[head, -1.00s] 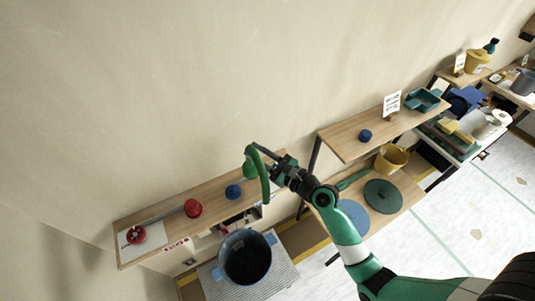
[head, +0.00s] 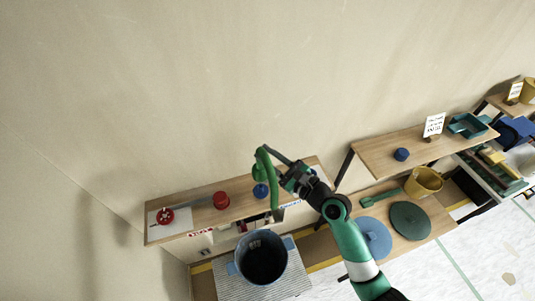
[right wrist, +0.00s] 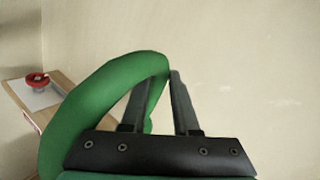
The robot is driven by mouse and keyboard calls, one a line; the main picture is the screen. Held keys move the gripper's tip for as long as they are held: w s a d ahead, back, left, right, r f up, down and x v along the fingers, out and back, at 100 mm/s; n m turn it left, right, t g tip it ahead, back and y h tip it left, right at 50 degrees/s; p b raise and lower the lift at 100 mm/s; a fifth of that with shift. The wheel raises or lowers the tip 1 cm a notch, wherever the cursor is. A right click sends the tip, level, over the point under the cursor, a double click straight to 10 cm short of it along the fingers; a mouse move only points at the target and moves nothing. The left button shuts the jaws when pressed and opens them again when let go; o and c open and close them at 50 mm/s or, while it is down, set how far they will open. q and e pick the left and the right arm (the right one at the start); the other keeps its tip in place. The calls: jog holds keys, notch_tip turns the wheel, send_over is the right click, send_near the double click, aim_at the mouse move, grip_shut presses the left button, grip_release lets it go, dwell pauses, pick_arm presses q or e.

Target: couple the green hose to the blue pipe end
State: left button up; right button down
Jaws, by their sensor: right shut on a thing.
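The green hose (head: 268,172) is a curved thick tube held up by my right gripper (head: 279,164), in front of the wall shelf. In the right wrist view the hose (right wrist: 95,85) arches over the left side of the right gripper (right wrist: 160,85), which is shut on it. A blue round fitting (head: 260,190), probably the blue pipe end, sits on the shelf just behind the hose, partly hidden by it. I cannot tell whether hose and fitting touch. My left gripper is not in view.
The left wooden shelf (head: 190,222) also holds a red fitting (head: 221,200) and a red valve wheel (head: 165,216). A blue bucket (head: 239,270) stands below. The right shelf (head: 375,152) carries a blue knob (head: 401,154). The wall above is bare.

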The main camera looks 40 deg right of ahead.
aim_at(264, 174)
notch_tip(264, 174, down, 6)
jog(key=b, duration=0.5)
jog(key=shift+r, duration=0.1)
jog(key=shift+r+p, duration=0.1)
jog(key=shift+p, duration=0.6)
dwell(1.1)
jog(key=shift+f+b, duration=1.85)
jog(key=shift+f, duration=0.35)
jog(key=c, duration=0.6)
grip_release()
jog(key=shift+f, duration=0.1)
